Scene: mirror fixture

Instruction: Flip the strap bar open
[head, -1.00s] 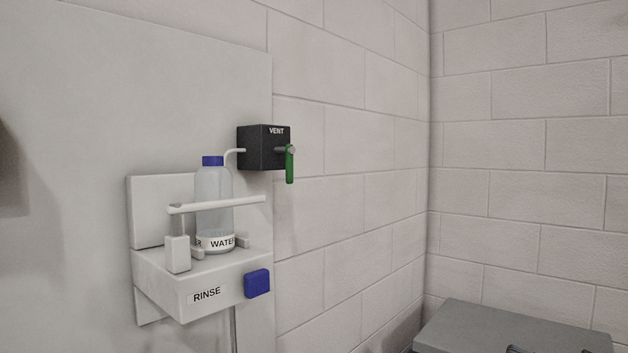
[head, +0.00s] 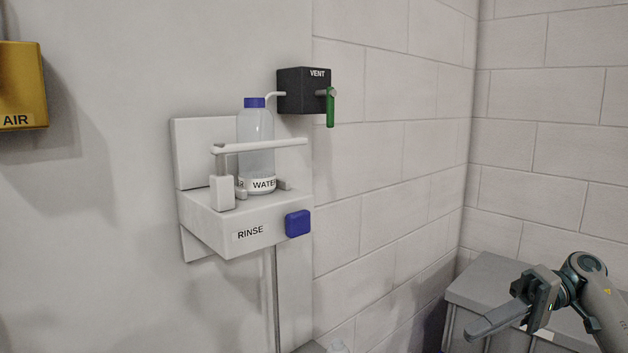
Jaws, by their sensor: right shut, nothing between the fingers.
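The white strap bar (head: 262,147) runs across the front of a clear bottle (head: 256,128) with a blue cap and a WATER label. The bar lies nearly level, its left end at an upright post on a small white block (head: 222,192). The bottle stands upright on a white shelf marked RINSE (head: 215,225). My right gripper (head: 478,330) is at the lower right, shut and empty, well below and to the right of the bar. My left gripper is not in view.
A blue block (head: 297,223) sits on the shelf's front right. A black VENT box (head: 303,91) with a green lever (head: 330,107) is above right. A yellow AIR box (head: 22,86) is at upper left. A grey bin (head: 484,283) stands near my right arm.

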